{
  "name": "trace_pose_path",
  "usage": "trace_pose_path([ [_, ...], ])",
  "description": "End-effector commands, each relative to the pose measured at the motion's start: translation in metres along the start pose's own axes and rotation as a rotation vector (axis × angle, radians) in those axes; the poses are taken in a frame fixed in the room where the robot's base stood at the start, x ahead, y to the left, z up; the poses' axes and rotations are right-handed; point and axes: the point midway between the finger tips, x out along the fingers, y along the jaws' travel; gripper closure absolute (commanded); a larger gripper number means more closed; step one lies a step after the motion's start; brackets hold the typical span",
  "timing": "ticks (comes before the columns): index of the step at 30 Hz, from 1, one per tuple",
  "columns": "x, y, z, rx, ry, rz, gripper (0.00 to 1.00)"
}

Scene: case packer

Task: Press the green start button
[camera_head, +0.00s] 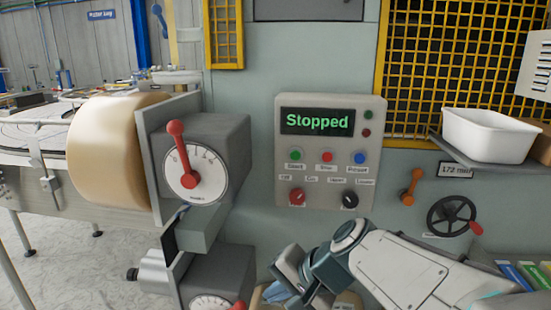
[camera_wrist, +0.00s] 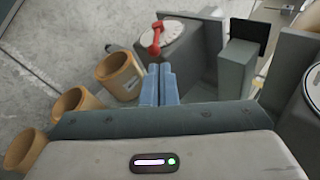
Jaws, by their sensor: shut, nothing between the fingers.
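The green start button (camera_head: 295,155) is at the upper left of the button row on a grey control panel (camera_head: 281,180). The panel's display (camera_head: 317,121) reads "Stopped". A red button (camera_head: 327,157) and a blue button (camera_head: 360,158) sit to the right of the green one. My arm reaches in from the lower right, below the panel, and my gripper's fingertips cannot be made out in the head view. In the wrist view my gripper (camera_wrist: 162,70) is shut and empty, with its blue fingers together. It is apart from the panel, which is not in the wrist view.
A dial box with a red lever (camera_head: 180,148) and a large tan roll (camera_head: 105,150) stand left of the panel. A white bin (camera_head: 488,135), an orange handle (camera_head: 411,187) and a black handwheel (camera_head: 452,217) are at right.

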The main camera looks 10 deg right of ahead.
Motion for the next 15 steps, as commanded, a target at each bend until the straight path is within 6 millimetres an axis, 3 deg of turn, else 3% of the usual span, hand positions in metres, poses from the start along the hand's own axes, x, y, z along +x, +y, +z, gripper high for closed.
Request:
trace_pose_path([
  [3,-0.009,-0.038,-0.024,0.202,0.017,-0.18,1.0],
  [9,-0.038,-0.092,-0.078,0.528,0.05,-0.494,1.0],
  [15,-0.072,-0.119,-0.13,0.77,0.078,-0.743,1.0],
])
